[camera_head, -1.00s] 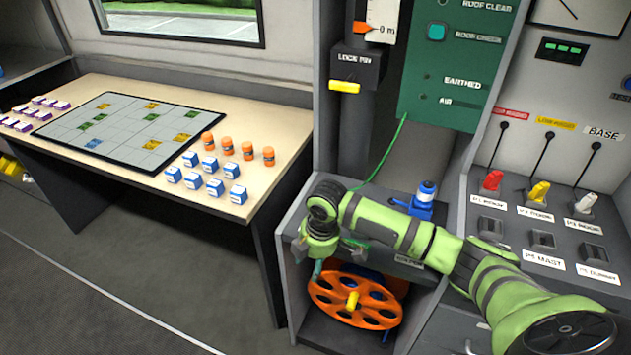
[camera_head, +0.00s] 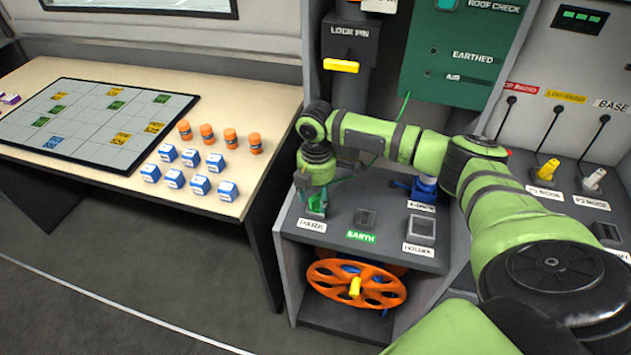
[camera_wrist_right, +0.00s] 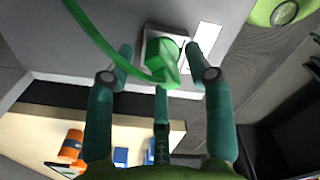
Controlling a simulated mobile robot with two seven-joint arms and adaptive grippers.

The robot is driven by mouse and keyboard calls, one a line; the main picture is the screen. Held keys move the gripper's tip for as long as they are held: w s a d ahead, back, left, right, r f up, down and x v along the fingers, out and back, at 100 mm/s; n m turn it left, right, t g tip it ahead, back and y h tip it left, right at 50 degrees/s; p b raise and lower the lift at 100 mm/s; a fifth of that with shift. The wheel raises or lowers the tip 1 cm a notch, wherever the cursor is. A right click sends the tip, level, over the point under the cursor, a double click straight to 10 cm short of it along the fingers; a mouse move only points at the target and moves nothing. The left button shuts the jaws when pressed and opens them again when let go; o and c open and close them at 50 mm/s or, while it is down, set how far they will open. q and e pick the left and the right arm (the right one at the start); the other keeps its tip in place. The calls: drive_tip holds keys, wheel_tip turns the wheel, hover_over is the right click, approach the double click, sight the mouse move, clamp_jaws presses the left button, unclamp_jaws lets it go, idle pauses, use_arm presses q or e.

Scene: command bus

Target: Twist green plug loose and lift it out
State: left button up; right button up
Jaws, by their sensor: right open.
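The green plug (camera_head: 317,205) sits in a square socket at the left end of the grey console, above a white label that seems to read PARK. Its green cable trails off toward the back. In the wrist view the plug (camera_wrist_right: 167,62) stands between the spread fingers of my right gripper (camera_wrist_right: 160,54), with the cable (camera_wrist_right: 95,42) running to the upper left. In the head view my right gripper (camera_head: 316,190) hangs over the plug from above. It is open, with gaps visible beside the plug. My left gripper is in neither view.
A larger square socket (camera_head: 421,229) and a blue plug (camera_head: 425,188) are to the right. An orange reel (camera_head: 355,287) is below. Blue-white boxes (camera_head: 189,157) and orange jars (camera_head: 207,133) stand on the left table.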

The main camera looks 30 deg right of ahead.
drive_tip(key=shift+f, duration=0.5)
drive_tip(key=c, duration=0.9)
clamp_jaws()
drive_tip(key=shift+r+n+p, duration=0.1)
drive_tip(key=shift+n+p, duration=0.5)
drive_tip(key=shift+n, duration=0.6)
drive_tip(key=shift+a+n, duration=0.1)
drive_tip(key=shift+n, duration=0.6)
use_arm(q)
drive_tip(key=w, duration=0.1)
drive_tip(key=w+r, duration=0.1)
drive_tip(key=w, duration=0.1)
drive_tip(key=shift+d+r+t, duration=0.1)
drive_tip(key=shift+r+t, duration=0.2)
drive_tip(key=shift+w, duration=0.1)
